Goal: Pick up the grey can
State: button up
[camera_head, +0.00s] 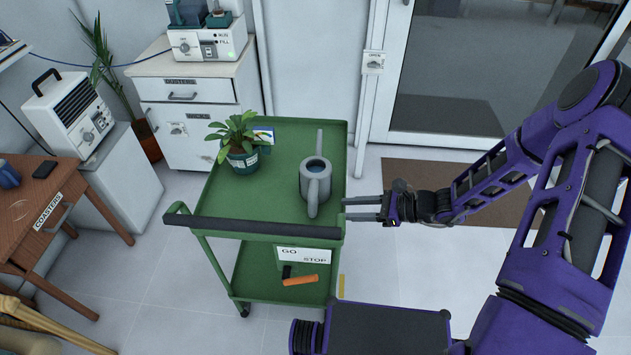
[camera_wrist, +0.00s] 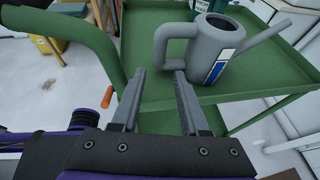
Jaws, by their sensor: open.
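The grey can (camera_head: 304,180) is a watering can standing upright on the top shelf of the green cart (camera_head: 290,128). In the head view its handle faces the front edge and its spout points to the back. In the wrist view the can (camera_wrist: 212,52) stands beyond my fingers, with its handle on the left, its spout on the right and a blue and white label on its side. My gripper (camera_head: 343,209) is open and empty at the cart's right edge, just right of the can. Its two fingers (camera_wrist: 160,70) point at the can, apart from it.
A potted plant (camera_head: 240,146) stands left of the can on the cart. The cart's raised rim and front push bar (camera_head: 250,229) lie close to my gripper. An orange object (camera_head: 300,280) lies on the lower shelf.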

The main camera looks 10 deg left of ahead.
jog(key=x, duration=0.3)
jog(key=shift+r+x, duration=0.2)
jog(key=shift+x, duration=1.1)
jog(key=shift+r+x, duration=0.2)
jog(key=shift+x, duration=1.1)
jog(key=shift+a, duration=0.15)
grip_shut()
